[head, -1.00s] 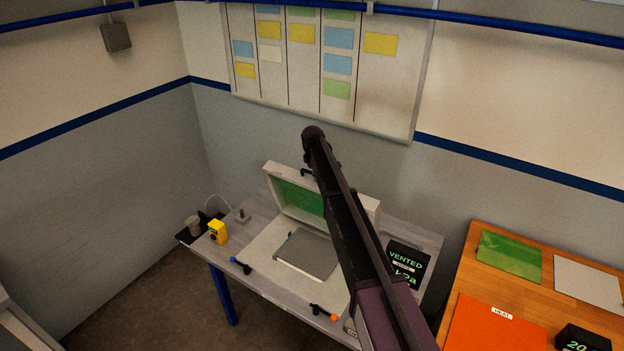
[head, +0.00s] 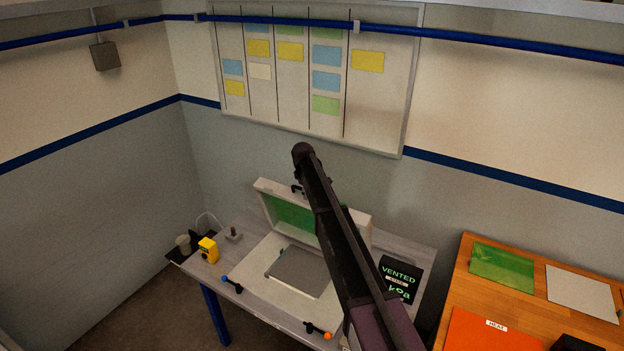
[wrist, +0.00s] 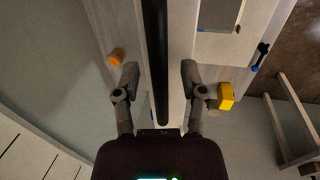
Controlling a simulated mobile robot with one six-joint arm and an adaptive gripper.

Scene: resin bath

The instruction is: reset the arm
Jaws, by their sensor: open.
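My arm (head: 345,255) reaches up and over the bench in the head view. My gripper shows in the wrist view (wrist: 160,75) with its two fingers spread wide apart. A long dark bar (wrist: 155,40) runs between the fingers in that picture; I cannot tell whether it touches them. In the head view my arm hides most of the gripper. A pale case on the bench has its lid (head: 266,190) raised, with a green inner face (head: 290,213). A grey plate (head: 298,272) lies in front of the lid.
A yellow device (head: 208,250) stands at the bench's left end. Blue-tipped (head: 232,285) and orange-tipped (head: 318,330) levers sit at the front edge. A black VENTED display (head: 400,278) is right of my arm. A wooden table (head: 460,290) stands farther right. A blue pipe (head: 480,37) crosses overhead.

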